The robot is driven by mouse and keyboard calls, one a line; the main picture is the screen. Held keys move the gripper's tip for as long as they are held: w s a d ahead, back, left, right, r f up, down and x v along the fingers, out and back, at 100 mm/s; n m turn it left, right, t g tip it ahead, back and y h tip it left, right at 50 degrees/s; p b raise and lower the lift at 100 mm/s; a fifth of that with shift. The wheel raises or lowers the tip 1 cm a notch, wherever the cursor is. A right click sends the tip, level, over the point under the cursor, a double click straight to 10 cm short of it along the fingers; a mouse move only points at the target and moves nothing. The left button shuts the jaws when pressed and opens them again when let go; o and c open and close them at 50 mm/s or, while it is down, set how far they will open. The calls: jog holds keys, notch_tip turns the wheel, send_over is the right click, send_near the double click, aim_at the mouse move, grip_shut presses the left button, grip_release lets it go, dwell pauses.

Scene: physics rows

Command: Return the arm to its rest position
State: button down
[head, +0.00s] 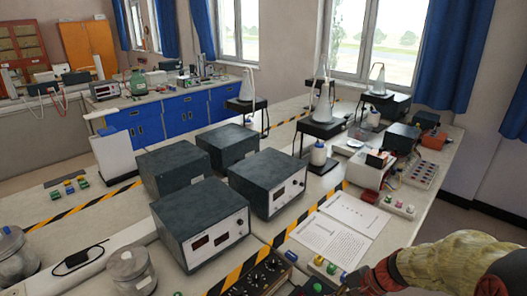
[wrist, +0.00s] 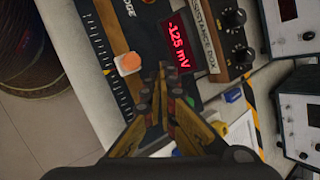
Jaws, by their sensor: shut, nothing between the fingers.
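My gripper (wrist: 162,68) shows in the wrist view with its fingers together and nothing between them. It hangs over the bench, with its tips seen beside a dark panel with a red "-125 mV" display (wrist: 180,45). I cannot tell the height of the tips above the panel. In the head view part of my arm enters at the lower right corner, over the near bench edge; the fingertips are not clear there.
A resistance box (wrist: 235,32) with black knobs and an orange button (wrist: 129,63) lie near my gripper. Dark instrument boxes (head: 200,222) stand mid-bench. Printed sheets (head: 343,228) lie between them and my arm. Floor (wrist: 50,125) shows past the bench edge.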

jog(key=s+r+n+t+h, duration=0.1)
jog(key=s+r+n+h, duration=0.2)
jog(key=s+r+n, duration=0.3)
jog(key=s+r+n+t+h, duration=0.2)
jog(key=s+r+n, duration=0.3)
jog(key=s+r, duration=0.5)
notch_tip(320, 180, up, 5)
jog(key=shift+f+n+h, duration=0.15)
jog(key=shift+n+h, duration=0.25)
jog(key=shift+h, duration=0.3)
